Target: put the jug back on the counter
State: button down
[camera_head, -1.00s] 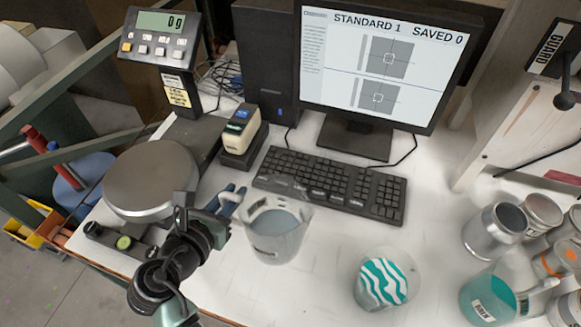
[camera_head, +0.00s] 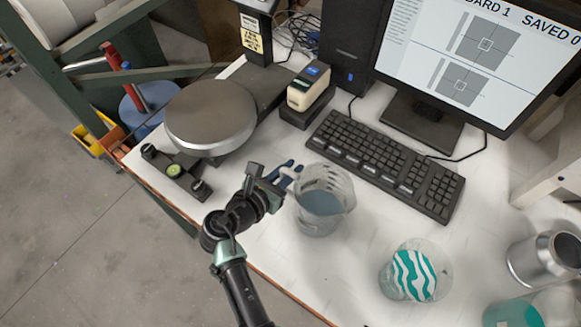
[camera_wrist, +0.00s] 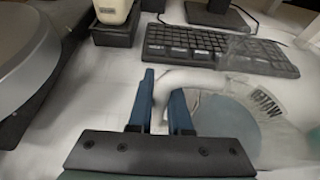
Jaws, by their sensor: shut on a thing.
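The jug (camera_head: 322,208) is a clear, translucent vessel with grey-blue contents, upright over the white counter (camera_head: 265,240) in front of the keyboard. It also shows at the right of the wrist view (camera_wrist: 228,122). My gripper (camera_head: 284,175) is at the jug's left side. In the wrist view its blue fingers (camera_wrist: 167,100) are shut on the jug's pale handle, one on each side. I cannot tell whether the jug's base touches the counter.
A clear cup with teal stripes (camera_head: 415,272) stands right of the jug. A round scale plate (camera_head: 210,115) lies left, and the keyboard (camera_head: 385,165) behind. A metal can (camera_head: 545,262) and a teal-filled jug (camera_head: 512,315) are at right. Bare counter lies in front.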

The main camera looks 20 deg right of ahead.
jog(key=c, duration=0.8)
grip_release()
jog(key=shift+c, duration=0.2)
